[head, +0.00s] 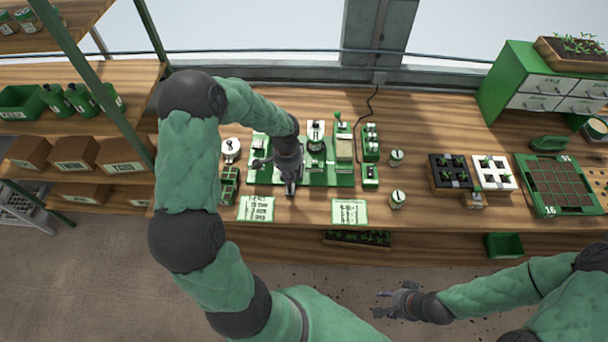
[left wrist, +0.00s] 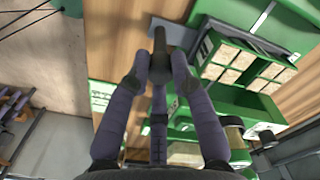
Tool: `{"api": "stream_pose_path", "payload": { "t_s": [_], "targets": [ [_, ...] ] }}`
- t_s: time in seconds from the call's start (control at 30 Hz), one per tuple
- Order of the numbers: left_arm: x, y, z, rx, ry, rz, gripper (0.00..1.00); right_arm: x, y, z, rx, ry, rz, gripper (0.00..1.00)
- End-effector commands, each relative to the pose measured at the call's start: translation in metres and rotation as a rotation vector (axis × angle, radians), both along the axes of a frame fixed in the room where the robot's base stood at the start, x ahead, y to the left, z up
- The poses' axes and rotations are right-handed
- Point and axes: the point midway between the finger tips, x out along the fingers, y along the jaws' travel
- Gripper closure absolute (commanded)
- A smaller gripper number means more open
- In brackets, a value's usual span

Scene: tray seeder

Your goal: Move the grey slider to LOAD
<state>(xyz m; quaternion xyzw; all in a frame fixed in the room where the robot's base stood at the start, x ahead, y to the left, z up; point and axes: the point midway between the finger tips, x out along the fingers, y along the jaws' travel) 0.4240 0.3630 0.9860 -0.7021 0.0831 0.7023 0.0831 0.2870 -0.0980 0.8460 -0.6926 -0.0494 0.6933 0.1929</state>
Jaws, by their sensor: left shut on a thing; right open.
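The green seeder machine (head: 320,178) stands on the wooden bench in the head view. My left gripper (head: 290,184) is at its front edge, pointing down. In the left wrist view its fingers (left wrist: 159,78) are shut on a dark upright handle (left wrist: 160,42). The handle stands by a flat grey plate (left wrist: 178,33), which looks like the grey slider. My arm and gripper hide most of this spot in the head view, and no LOAD label is readable. My right gripper (head: 385,301) is open and empty, in front of the bench and away from the machine.
Two printed cards (head: 256,208) (head: 349,212) lie along the bench front. A small green tray of cells (head: 228,185) is left of the machine. Black and white seed trays (head: 493,173) and a green-framed tray (head: 524,190) are at right. A shelf rack stands left.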

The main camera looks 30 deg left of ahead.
Motion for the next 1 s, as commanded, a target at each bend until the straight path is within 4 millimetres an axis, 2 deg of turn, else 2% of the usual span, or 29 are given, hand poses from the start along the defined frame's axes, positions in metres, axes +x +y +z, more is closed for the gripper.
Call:
{"api": "stream_pose_path", "payload": {
  "t_s": [0.2,0.57,0.6,0.67,0.7,1.0],
  "targets": [
    [-0.0076,0.0121,-0.0002,0.000,0.001,0.001,1.00,0.0000,0.0000,0.0005,0.000,0.000,0.000,0.52],
    [-0.0080,0.0131,-0.0002,0.000,0.000,0.000,1.00,-0.0001,0.0000,0.0005,0.000,0.000,0.000,0.52],
    [-0.0080,0.0131,-0.0002,0.000,0.000,0.000,0.74,0.0000,0.0000,0.0005,0.000,0.000,0.000,0.52],
    [-0.0079,0.0131,-0.0002,0.000,0.000,0.000,0.57,0.0000,0.0000,0.0005,0.000,0.000,0.000,0.52],
    [-0.0079,0.0131,-0.0002,0.000,0.000,0.000,0.53,0.0000,0.0000,0.0005,0.000,0.000,0.000,0.52],
    [-0.0077,0.0130,0.0004,0.000,0.000,0.000,0.53,0.0000,0.0000,0.0005,0.000,0.000,0.000,0.52]
  ]
}}
